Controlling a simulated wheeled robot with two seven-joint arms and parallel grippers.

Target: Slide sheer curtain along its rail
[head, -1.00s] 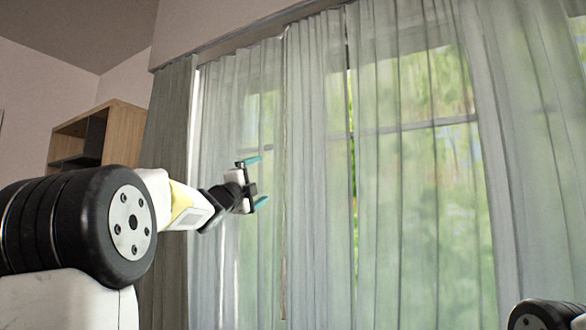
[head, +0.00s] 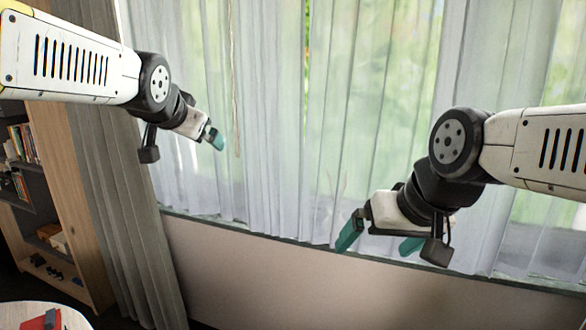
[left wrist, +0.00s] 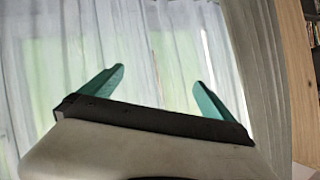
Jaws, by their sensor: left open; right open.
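The sheer curtain (head: 375,100) hangs in pale folds across the window in the head view, its lower hem near the sill. It also fills much of the left wrist view (left wrist: 140,50). The rail is out of view now. My left gripper (head: 214,138) is in front of the curtain at the upper left; in the left wrist view its two teal fingers (left wrist: 160,90) are spread with nothing between them. My right gripper (head: 380,240) is low in front of the curtain near the hem, its teal fingers apart and empty. Whether either touches the cloth cannot be told.
A heavier grey curtain (head: 112,190) hangs at the left of the sheer one. A wooden bookshelf (head: 72,200) with books stands farther left. A round table's edge (head: 75,318) with a red item (head: 42,320) shows at the bottom left. Bare wall (head: 260,285) lies below the sill.

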